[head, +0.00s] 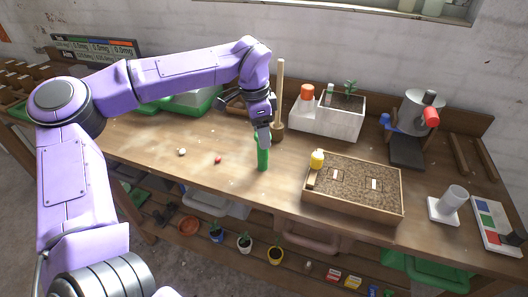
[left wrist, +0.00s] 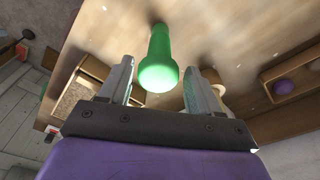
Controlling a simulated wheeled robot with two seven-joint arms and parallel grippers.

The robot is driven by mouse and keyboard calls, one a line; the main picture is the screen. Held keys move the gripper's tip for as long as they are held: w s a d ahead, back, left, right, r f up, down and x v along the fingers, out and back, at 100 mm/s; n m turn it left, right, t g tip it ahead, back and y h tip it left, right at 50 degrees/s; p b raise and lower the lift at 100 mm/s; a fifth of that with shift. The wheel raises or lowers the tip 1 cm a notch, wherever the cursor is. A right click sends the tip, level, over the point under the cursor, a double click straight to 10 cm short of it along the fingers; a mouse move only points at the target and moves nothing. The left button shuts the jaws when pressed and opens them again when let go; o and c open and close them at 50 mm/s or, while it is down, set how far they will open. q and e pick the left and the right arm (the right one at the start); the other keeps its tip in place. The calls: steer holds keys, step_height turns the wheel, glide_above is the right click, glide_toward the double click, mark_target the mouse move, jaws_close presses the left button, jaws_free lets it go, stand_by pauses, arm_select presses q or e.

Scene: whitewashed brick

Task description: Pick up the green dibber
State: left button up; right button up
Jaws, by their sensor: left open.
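The green dibber (head: 262,152) stands upright on the wooden bench near its front edge in the head view. My left gripper (head: 263,128) is just above it, at its top end. In the left wrist view the dibber (left wrist: 158,62) shows between the two open fingers of the left gripper (left wrist: 160,88), with its rounded end toward the camera. The fingers look apart from it on both sides. My right gripper is in neither view.
On the bench (head: 140,147), a soil tray (head: 352,210) with a yellow-topped object (head: 317,159) stands right of the dibber. A white planter box (head: 338,118) and a wooden stick (head: 280,95) stand behind.

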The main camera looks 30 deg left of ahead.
mark_target(263, 153)
arm_select(q)
steer(key=shift+d+f, duration=0.1)
steer(key=shift+f, duration=0.4)
steer(key=shift+f+p, duration=0.35)
step_height(263, 153, down, 4)
steer(key=shift+w+d+f+p, duration=0.1)
steer(key=shift+w+d+p, duration=0.05)
steer(key=shift+p, duration=0.6)
steer(key=shift+w+f, duration=0.1)
steer(key=shift+f, duration=0.2)
steer(key=c, duration=1.2)
steer(key=shift+o, duration=0.2)
steer(key=shift+r, duration=0.15)
